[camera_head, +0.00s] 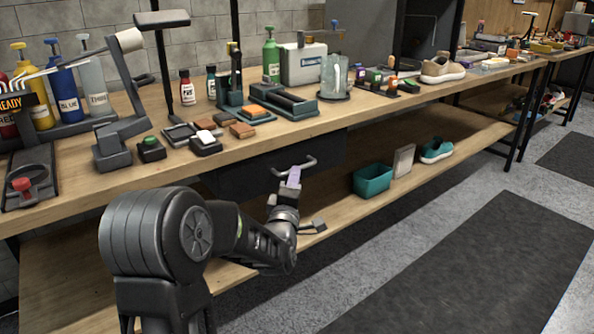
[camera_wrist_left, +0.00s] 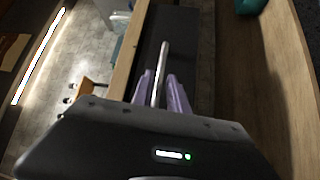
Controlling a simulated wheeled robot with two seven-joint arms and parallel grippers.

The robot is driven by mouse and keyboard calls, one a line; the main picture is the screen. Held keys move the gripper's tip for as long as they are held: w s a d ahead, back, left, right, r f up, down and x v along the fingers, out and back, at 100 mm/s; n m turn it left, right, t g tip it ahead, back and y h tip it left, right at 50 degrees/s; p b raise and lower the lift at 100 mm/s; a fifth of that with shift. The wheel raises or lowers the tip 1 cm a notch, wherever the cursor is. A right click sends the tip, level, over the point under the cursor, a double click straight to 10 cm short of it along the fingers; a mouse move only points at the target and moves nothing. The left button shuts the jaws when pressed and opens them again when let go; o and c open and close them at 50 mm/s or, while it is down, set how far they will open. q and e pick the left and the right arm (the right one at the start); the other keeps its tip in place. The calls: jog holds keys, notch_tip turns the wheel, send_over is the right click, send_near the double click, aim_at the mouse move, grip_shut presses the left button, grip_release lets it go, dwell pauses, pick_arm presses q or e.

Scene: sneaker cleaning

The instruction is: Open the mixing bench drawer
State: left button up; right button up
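The mixing bench drawer (camera_head: 240,178) is a dark front under the wooden benchtop, and it looks closed. Its metal bar handle (camera_head: 306,163) sticks out from the front. My left gripper (camera_head: 293,174) is at the handle, with pale purple fingers. In the left wrist view the handle bar (camera_wrist_left: 161,72) runs between the two fingers of my left gripper (camera_wrist_left: 160,85), one on each side. The fingers look apart with narrow gaps to the bar; contact is not clear. My right gripper is not in view.
The benchtop (camera_head: 85,178) above holds bottles, a lamp, brushes and small blocks. On the lower shelf (camera_head: 335,200) stand a teal bin (camera_head: 372,180), a pale box (camera_head: 403,160) and a teal shoe (camera_head: 437,150). The floor in front has a dark mat (camera_head: 460,270) and is clear.

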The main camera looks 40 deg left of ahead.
pick_arm(q)
jog(key=shift+x, duration=2.3)
jog(key=shift+c, duration=0.3)
grip_shut()
